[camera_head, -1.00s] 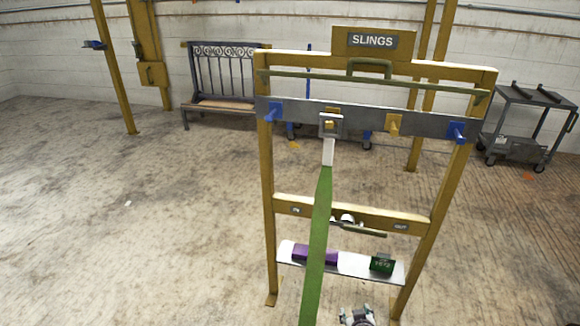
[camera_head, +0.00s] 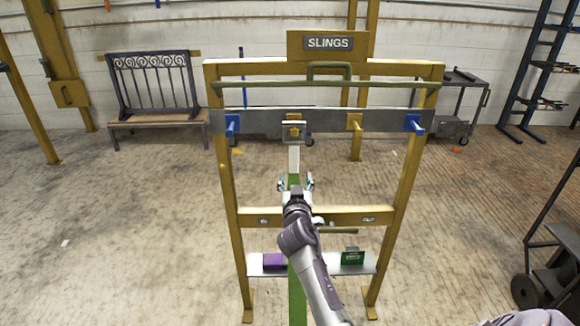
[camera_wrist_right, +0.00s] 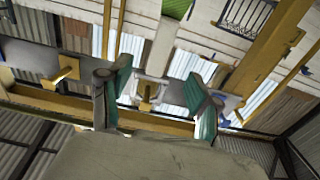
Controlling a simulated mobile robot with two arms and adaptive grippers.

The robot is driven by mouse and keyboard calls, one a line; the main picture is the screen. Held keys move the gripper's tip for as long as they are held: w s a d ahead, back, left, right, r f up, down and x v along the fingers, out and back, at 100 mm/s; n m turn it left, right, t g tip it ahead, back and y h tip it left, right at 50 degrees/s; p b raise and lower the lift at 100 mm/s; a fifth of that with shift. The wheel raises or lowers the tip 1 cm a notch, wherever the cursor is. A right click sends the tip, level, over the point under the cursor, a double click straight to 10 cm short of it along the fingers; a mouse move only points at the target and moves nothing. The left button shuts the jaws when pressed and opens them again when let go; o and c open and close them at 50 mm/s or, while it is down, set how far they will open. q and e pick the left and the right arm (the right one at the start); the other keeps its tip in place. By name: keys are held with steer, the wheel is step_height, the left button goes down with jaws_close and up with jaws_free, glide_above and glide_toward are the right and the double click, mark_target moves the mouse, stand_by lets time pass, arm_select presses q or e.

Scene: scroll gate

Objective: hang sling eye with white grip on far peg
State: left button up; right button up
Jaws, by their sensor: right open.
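The sling's square grey eye (camera_head: 300,128) is around the middle yellow peg (camera_head: 293,132) on the grey bar of the rack. Its white grip (camera_head: 294,158) hangs straight below, then the green webbing (camera_head: 297,300). My right gripper (camera_head: 296,182) is open, with its fingertips near the lower end of the white grip; contact cannot be told. In the right wrist view, the white grip (camera_wrist_right: 160,48) shows beyond the two open teal-padded fingers (camera_wrist_right: 160,98). Other pegs are a yellow one (camera_head: 354,122), a blue one on the left (camera_head: 232,123) and a blue one on the right (camera_head: 412,123). My left gripper is out of view.
The yellow rack frame (camera_head: 226,190) has a green rail (camera_head: 270,84) above the pegs and a crossbar (camera_head: 345,217) below. A low shelf holds a purple box (camera_head: 274,260) and a green box (camera_head: 352,256). A dark cart (camera_head: 560,262) stands at right.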

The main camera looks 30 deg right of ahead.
mark_target(294, 160)
steer(key=shift+b+x, duration=0.55)
steer(key=shift+x, duration=2.25)
steer(key=shift+b+x, duration=1.15)
steer(key=shift+x, duration=0.5)
steer(key=shift+b+x, duration=0.45)
steer(key=shift+x, duration=0.3)
steer(key=shift+w+a, duration=0.1)
steer(key=shift+a, duration=0.05)
jaws_close()
steer(key=shift+r, duration=0.15)
